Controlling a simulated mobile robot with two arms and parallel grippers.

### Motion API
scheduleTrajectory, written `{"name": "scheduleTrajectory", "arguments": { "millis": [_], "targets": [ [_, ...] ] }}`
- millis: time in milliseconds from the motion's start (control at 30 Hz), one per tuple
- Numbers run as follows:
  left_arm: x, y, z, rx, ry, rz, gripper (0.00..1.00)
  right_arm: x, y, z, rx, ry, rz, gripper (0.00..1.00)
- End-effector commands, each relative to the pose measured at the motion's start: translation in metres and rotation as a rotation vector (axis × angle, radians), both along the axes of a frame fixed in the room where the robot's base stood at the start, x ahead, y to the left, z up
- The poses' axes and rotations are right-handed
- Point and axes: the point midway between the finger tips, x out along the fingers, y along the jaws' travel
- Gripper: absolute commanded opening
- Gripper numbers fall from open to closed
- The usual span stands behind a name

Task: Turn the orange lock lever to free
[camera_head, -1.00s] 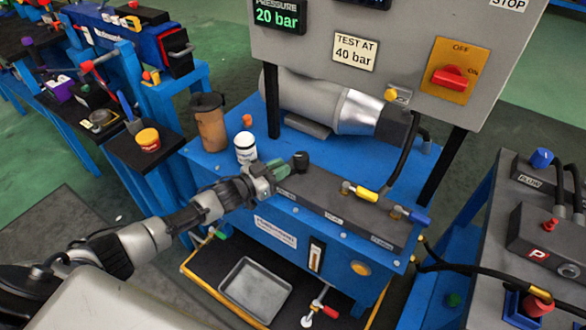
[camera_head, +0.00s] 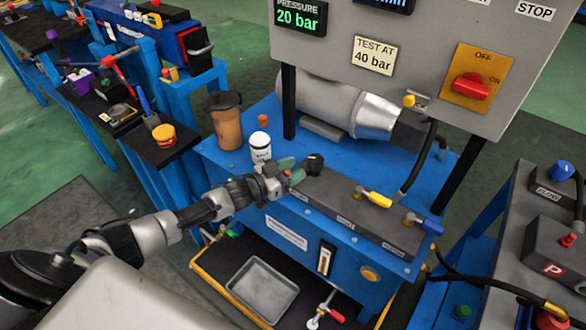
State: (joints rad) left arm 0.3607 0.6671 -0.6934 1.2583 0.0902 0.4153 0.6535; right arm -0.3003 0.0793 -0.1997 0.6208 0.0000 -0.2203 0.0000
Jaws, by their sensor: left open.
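I cannot make out an orange lock lever for certain in the head view. My left gripper (camera_head: 281,177) is open at the left end of the dark valve block (camera_head: 345,208) on the blue bench. Green parts (camera_head: 297,177) show at its fingertips, beside a black knob (camera_head: 314,164). I cannot tell whether the fingers touch them. A yellow lever (camera_head: 377,199) and a blue lever (camera_head: 431,226) sit further right on the block. On the grey panel, a red switch (camera_head: 470,87) sits on an orange plate marked OFF and ON. My right gripper is not in view.
The grey panel (camera_head: 420,60) rises on black posts over a metal cylinder (camera_head: 330,98). A grey tray (camera_head: 262,290) lies below the bench. Another bench stands at the right.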

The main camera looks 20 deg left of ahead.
Motion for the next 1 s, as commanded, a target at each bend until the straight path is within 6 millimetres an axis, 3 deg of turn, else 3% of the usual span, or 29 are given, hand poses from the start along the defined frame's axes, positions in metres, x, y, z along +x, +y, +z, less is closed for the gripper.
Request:
{"name": "scheduleTrajectory", "arguments": {
  "millis": [533, 967, 1000],
  "targets": [
    [-0.079, 0.051, -0.001, 0.002, 0.003, 0.0, 0.44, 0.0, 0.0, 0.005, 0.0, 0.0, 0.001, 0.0],
    [-0.089, 0.058, 0.0, 0.001, -0.001, 0.0, 0.44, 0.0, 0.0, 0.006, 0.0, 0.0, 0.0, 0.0],
    [-0.089, 0.058, 0.0, 0.001, -0.001, 0.0, 0.38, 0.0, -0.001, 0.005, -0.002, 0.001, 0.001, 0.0]
  ]
}}
